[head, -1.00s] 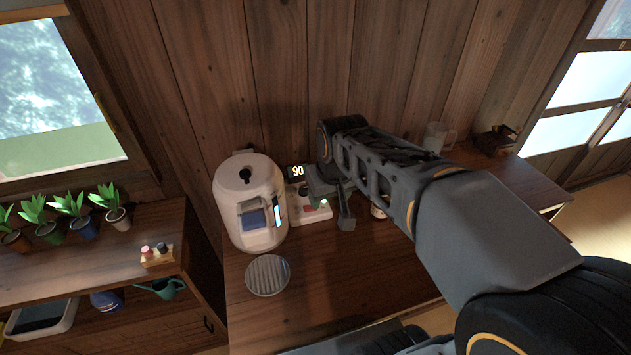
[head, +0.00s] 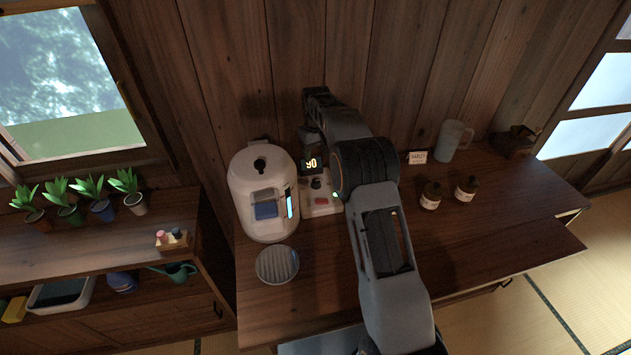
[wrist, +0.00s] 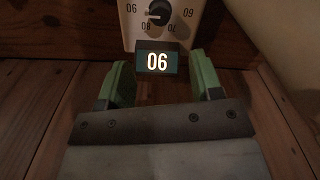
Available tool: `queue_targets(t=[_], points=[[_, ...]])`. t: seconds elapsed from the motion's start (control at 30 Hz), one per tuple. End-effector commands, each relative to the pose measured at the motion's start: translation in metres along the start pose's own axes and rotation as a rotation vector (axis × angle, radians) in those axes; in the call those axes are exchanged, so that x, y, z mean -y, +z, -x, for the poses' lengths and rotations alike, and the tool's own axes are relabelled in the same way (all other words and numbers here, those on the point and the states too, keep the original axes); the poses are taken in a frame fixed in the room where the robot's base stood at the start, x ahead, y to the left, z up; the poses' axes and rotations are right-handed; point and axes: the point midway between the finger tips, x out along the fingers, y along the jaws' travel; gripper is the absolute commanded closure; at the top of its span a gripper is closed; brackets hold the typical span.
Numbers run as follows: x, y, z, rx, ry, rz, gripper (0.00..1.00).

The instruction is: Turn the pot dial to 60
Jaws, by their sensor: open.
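The pot (head: 262,205) is white and stands at the left of the table. In the wrist view the display (wrist: 158,61) appears upside down as 06. The dark round dial (wrist: 160,12) sits beyond it on a white numbered plate, cut by the top edge. My gripper (wrist: 160,78) is open and empty, its green fingers on either side below the display, apart from the dial. In the head view my arm hides most of the gripper.
A round grey slatted tray (head: 277,265) lies in front of the pot. Two brown jars (head: 430,195), a small sign (head: 417,157) and a pale mug (head: 453,140) stand to the right of my arm. The wooden wall is close behind. The table's front right is clear.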

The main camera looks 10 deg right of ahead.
Motion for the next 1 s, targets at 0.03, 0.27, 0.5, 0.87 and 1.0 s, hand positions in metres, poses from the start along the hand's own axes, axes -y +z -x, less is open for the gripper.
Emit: queue_targets(t=[0.03,0.27,0.5,0.87,1.0], points=[[0.0,0.001,-0.008,0.004,-0.001,0.001,0.41],[0.001,0.001,-0.052,0.004,-0.001,0.0,0.41],[0.001,0.001,-0.093,0.003,-0.001,0.0,0.41],[0.0,0.001,-0.123,0.001,0.0,0.0,0.41],[0.0,0.001,-0.125,0.0,0.0,-0.001,0.41]])
